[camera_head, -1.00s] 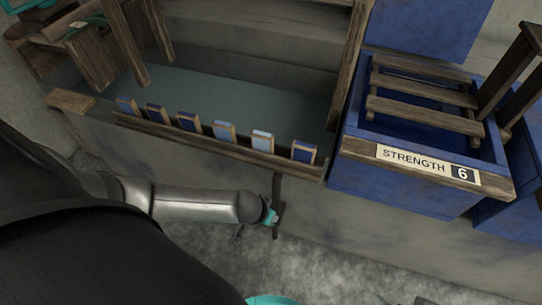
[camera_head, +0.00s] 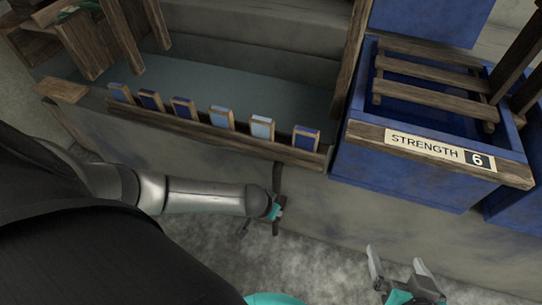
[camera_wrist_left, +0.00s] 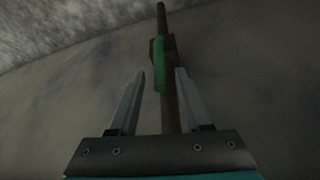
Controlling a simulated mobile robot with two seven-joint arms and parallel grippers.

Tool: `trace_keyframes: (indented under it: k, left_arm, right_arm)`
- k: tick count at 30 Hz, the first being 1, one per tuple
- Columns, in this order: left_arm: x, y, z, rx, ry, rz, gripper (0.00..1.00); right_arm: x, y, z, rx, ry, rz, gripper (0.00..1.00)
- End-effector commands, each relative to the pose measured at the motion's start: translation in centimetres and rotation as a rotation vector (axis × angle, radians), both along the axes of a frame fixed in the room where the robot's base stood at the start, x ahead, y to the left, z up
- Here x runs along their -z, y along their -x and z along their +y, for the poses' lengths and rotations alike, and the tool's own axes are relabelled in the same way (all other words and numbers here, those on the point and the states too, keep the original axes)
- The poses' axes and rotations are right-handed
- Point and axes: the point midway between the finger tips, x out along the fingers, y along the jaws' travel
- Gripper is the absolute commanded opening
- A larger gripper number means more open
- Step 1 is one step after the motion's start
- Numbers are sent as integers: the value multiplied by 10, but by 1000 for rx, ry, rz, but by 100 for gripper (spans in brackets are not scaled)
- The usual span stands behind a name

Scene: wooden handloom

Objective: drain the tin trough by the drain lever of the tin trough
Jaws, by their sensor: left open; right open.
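The tin trough (camera_head: 225,155) is long and grey, with bluish liquid in it, at the left and middle of the head view. Its drain lever (camera_head: 277,180) is a dark bar hanging at the front wall, near the right end. The left wrist view shows the lever with a green grip (camera_wrist_left: 160,66). My left gripper (camera_head: 274,211) is at the lever's lower part. In the left wrist view its fingers (camera_wrist_left: 159,76) are apart, with the lever showing between them, closer to the right finger; contact is unclear. My right gripper (camera_head: 397,263) is open and empty at the bottom right.
A wooden rail with several blue-toned blocks (camera_head: 221,117) runs along the trough's front. A blue vat (camera_head: 400,183) with a "STRENGTH 6" sign (camera_head: 437,151) stands to the right. Grey floor (camera_head: 330,262) lies free in front.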

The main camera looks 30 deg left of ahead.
Motion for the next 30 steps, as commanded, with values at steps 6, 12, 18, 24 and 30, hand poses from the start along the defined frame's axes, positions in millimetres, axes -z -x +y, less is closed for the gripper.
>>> trace_keyframes:
  k: [6,12,18,24,30]
  left_arm:
    - [3,-1,0,0,0,0,48]
    - [3,-1,0,0,0,0,48]
    - [3,-1,0,0,0,0,35]
    - [3,-1,0,0,0,0,12]
    - [3,-1,0,0,0,0,0]
  right_arm:
    - [-1,-2,5,-5,-20,-36,100]
    - [-1,-3,5,-5,-22,-40,100]
    - [-1,-3,5,-5,-21,-40,100]
    - [-1,-3,5,-5,-21,-39,100]
    - [-1,-3,5,-5,-21,-39,100]
